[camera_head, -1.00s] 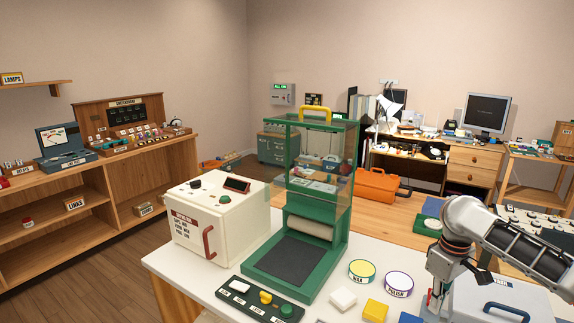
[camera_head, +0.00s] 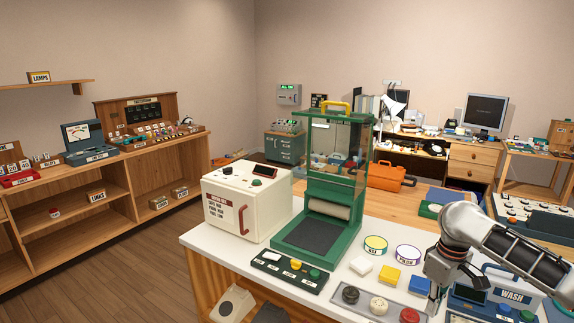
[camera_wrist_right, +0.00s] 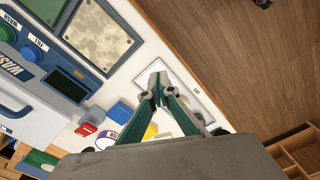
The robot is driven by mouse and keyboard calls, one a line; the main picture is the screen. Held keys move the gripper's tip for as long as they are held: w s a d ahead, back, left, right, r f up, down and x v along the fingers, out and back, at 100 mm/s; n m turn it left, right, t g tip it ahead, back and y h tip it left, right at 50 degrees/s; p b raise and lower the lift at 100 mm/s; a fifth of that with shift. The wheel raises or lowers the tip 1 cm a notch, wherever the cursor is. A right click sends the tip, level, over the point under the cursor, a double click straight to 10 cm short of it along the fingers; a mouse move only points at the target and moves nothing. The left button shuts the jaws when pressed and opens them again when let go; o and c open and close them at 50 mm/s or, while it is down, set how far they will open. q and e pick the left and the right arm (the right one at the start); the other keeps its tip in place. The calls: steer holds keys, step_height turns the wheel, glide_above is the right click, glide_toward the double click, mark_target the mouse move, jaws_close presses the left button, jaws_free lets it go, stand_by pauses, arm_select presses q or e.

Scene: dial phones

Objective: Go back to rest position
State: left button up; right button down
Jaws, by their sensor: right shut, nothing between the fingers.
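My right gripper (camera_head: 436,296) shows at the right of the head view, above the white table (camera_head: 231,246), with its arm coming in from the right edge. In the right wrist view its two green-sided fingers (camera_wrist_right: 155,90) meet at the tips, shut with nothing between them. Below them is the edge of a pale tray (camera_wrist_right: 184,82). In the head view the gripper stands just in front of the blue and grey WASH machine (camera_head: 512,294), right of the blue block (camera_head: 420,285). My left gripper is not in view.
A green glass-sided press (camera_head: 318,235) and a cream box (camera_head: 232,208) stand on the table. A button strip (camera_head: 289,271), two round tins (camera_head: 375,245), a yellow block (camera_head: 389,279) and a tray with round knobs (camera_head: 378,308) lie nearby. Open floor (camera_head: 120,250) is at the left.

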steer(key=s+a+f+t+y, duration=0.3)
steer(key=s+a+f, duration=0.3)
steer(key=a+f, duration=0.55)
steer(key=s+a+f+t+y, duration=0.25)
steer(key=s+a+f, duration=0.35)
steer(key=a+f, duration=0.55)
steer(key=s+d+f+m+t+h, duration=0.1)
steer(key=s+d+f+t+h, duration=0.1)
steer(key=s+d, duration=0.7)
steer(key=s+t+h, duration=0.1)
steer(key=s+t, duration=0.1)
steer(key=s, duration=0.2)
steer(key=shift+s+f+m+t, duration=0.15)
steer(key=shift+m+t, duration=0.2)
steer(key=shift+m, duration=0.05)
